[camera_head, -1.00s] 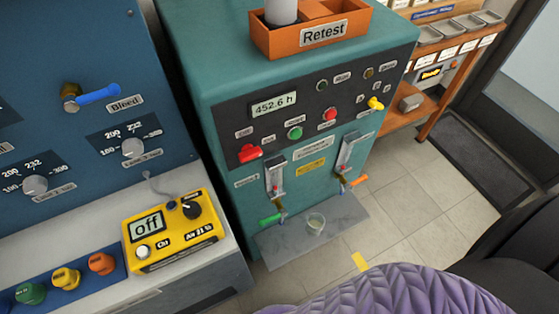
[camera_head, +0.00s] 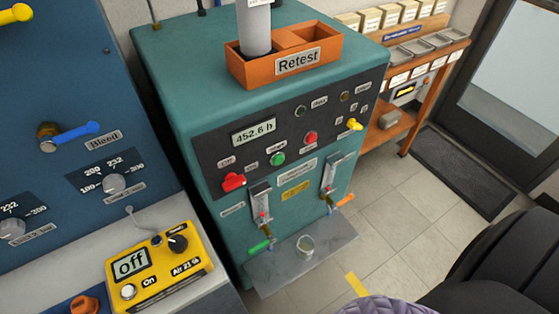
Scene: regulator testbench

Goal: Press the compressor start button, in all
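The teal compressor cabinet (camera_head: 160,60) stands in the middle of the view. Its dark front panel carries a display (camera_head: 254,132) reading 452.6 h. A green button (camera_head: 278,159) sits below the display, with a red button (camera_head: 310,138) to its right. A red switch (camera_head: 233,181) is at the panel's lower left and a yellow lever (camera_head: 354,124) at its right. The small labels are too blurred to read, so I cannot tell by text which button is start. Neither of my grippers shows.
An orange Retest bin (camera_head: 297,62) with a grey cylinder (camera_head: 254,28) tops the cabinet. A yellow meter (camera_head: 158,266) reading off lies at lower left, beside a blue panel (camera_head: 60,85). A grey shelf (camera_head: 290,270) holding a cup (camera_head: 306,246) juts out below.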

